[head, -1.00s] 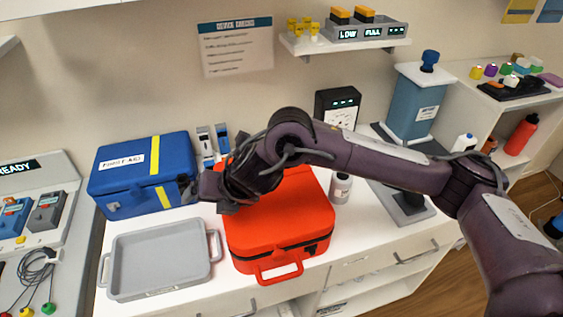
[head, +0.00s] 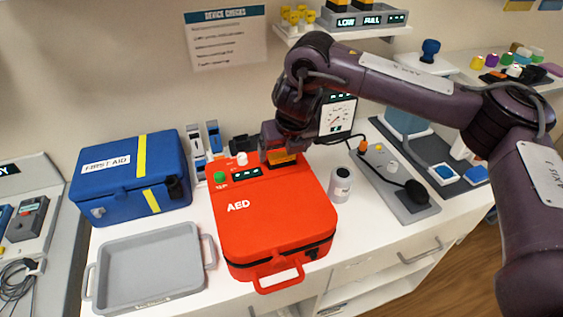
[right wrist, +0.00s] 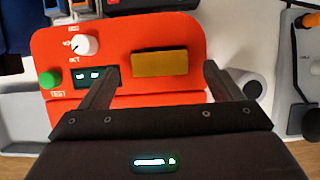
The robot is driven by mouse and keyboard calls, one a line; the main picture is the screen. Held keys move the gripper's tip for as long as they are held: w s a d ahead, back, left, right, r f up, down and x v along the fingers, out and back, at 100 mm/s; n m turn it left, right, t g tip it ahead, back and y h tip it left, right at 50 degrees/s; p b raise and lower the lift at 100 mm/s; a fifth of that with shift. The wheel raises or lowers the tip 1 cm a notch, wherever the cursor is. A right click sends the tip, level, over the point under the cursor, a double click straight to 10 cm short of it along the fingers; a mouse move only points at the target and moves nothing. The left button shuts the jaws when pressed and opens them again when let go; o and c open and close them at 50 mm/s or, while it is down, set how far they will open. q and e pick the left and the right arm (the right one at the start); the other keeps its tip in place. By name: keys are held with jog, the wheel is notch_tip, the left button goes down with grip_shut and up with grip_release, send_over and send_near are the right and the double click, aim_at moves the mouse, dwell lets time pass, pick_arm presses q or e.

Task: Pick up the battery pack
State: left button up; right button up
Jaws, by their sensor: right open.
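A yellow-orange block, which I take to be the battery pack (head: 284,158), sits in the back right part of the red AED case (head: 265,225). In the right wrist view the block (right wrist: 160,63) lies flat, its long side running across the picture. My right gripper (head: 280,152) is above it, pointing down and open. In the right wrist view its two fingers (right wrist: 158,75) stand apart, one toward each end of the block, with nothing held. The fingers partly hide the block in the head view. My left gripper is not in view.
A grey tray (head: 150,262) and a blue first aid box (head: 130,180) stand left of the AED. A charger (head: 365,19) marked LOW and FULL is on the shelf above.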

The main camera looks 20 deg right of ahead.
aim_at(282, 163)
jog(key=shift+x, duration=1.3)
jog(key=c, duration=1.2)
jog(key=shift+r, duration=0.1)
